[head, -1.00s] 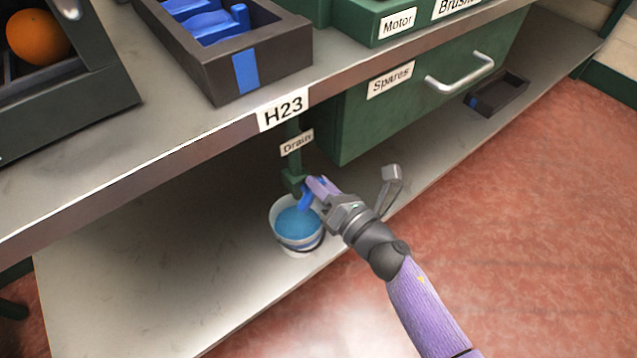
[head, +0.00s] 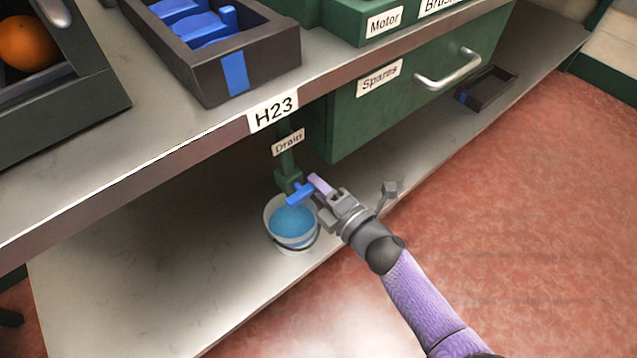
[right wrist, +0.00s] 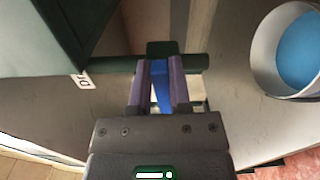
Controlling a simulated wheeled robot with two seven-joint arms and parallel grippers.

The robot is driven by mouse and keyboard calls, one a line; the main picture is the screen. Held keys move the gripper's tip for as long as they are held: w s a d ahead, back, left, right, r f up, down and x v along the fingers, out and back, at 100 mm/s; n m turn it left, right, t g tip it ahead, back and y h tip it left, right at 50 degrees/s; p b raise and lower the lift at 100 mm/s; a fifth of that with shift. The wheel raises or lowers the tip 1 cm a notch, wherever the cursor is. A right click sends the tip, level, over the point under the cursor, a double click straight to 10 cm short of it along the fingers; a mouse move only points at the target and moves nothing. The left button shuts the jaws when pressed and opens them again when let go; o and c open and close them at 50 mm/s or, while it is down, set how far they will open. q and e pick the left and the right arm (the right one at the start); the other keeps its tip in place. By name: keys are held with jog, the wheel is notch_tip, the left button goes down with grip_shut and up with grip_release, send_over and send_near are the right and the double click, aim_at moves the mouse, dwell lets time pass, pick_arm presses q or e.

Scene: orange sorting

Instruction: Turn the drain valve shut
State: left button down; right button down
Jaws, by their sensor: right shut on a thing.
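The drain valve is a green pipe (head: 287,160) under the bench edge with a blue handle (head: 299,194) at its lower end. A "Drain" label (head: 288,142) is on the pipe. My right gripper (head: 309,188) is shut on the blue handle, which lies crosswise to the pipe in the head view. In the right wrist view the blue handle (right wrist: 161,88) sits between the two purple fingers, in front of the green pipe (right wrist: 190,63). A white bucket (head: 291,226) with blue liquid stands below the valve; it also shows in the right wrist view (right wrist: 262,62). My left gripper is not in view.
The lower shelf (head: 150,260) around the bucket is mostly clear. A green "Spares" drawer (head: 400,105) with a metal handle hangs right of the pipe. A small dark tray (head: 487,90) lies on the shelf at right. The bench edge (head: 190,148) overhangs the valve.

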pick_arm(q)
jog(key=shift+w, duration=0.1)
pick_arm(e)
jog(key=shift+f+m, duration=0.15)
jog(key=shift+m, duration=0.15)
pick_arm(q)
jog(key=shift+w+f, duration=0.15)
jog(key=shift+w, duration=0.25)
pick_arm(e)
jog(key=shift+m, duration=0.3)
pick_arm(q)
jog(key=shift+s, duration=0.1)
pick_arm(e)
jog(key=c, duration=0.6)
grip_release()
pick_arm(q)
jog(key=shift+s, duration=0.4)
pick_arm(e)
jog(key=shift+o, duration=0.2)
pick_arm(q)
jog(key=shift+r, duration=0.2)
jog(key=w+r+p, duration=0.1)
jog(key=p, duration=0.1)
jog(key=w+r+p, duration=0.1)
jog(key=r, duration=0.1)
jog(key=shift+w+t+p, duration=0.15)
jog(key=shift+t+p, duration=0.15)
jog(key=shift+p, duration=0.1)
pick_arm(e)
jog(key=v, duration=1)
